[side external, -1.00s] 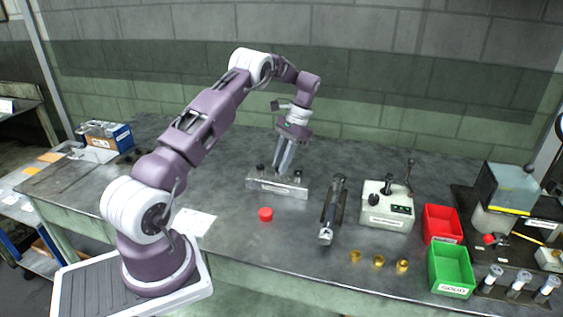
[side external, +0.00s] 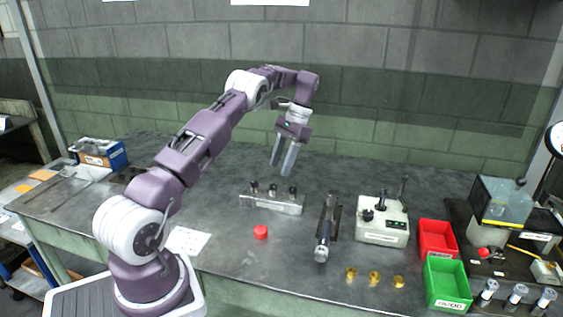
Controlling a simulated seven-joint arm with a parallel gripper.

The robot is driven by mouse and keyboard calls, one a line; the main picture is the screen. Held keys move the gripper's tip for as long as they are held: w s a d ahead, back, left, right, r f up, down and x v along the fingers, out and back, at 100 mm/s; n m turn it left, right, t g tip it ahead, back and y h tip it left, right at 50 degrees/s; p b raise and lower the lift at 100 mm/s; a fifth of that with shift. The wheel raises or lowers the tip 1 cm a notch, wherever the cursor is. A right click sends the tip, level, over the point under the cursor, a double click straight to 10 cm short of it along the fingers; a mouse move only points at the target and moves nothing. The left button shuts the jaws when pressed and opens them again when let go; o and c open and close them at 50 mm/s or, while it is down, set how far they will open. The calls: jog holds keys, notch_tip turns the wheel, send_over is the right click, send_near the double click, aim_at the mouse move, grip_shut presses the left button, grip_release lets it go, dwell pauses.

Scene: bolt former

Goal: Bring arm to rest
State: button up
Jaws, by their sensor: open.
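My gripper (side external: 282,158) is open, with its two long grey fingers apart and pointing down. Nothing shows between the fingers. It hangs in the air above and behind a metal holder block (side external: 270,204). Several dark-topped pieces (side external: 272,190) stand upright in the block, apart from the fingers. My arm arches up from the base at the lower left.
A red cap (side external: 260,232) lies in front of the block. Right of it are a dark clamp-like tool (side external: 327,229), a control box (side external: 382,222) with levers, several brass pieces (side external: 374,278), a red bin (side external: 437,240), a green bin (side external: 446,284) and a machine (side external: 500,207).

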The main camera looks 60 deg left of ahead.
jog(key=shift+v, duration=0.95)
jog(key=shift+r, duration=0.1)
jog(key=s+d+r+t+y, duration=0.1)
jog(key=s+d+r+t, duration=0.15)
jog(key=d+r, duration=0.6)
jog(key=s+d+r+t, duration=0.2)
jog(key=s+d+r, duration=0.1)
jog(key=d+r, duration=0.6)
jog(key=s+d+r+t, duration=0.3)
jog(key=s+d, duration=0.5)
jog(key=s, duration=0.1)
jog(key=s+d+f+m+t, duration=0.1)
jog(key=s+d+f, duration=0.4)
jog(key=s, duration=0.6)
jog(key=shift+s+f+t+h, duration=0.35)
jog(key=shift+f+t, duration=0.25)
jog(key=shift+t, duration=0.15)
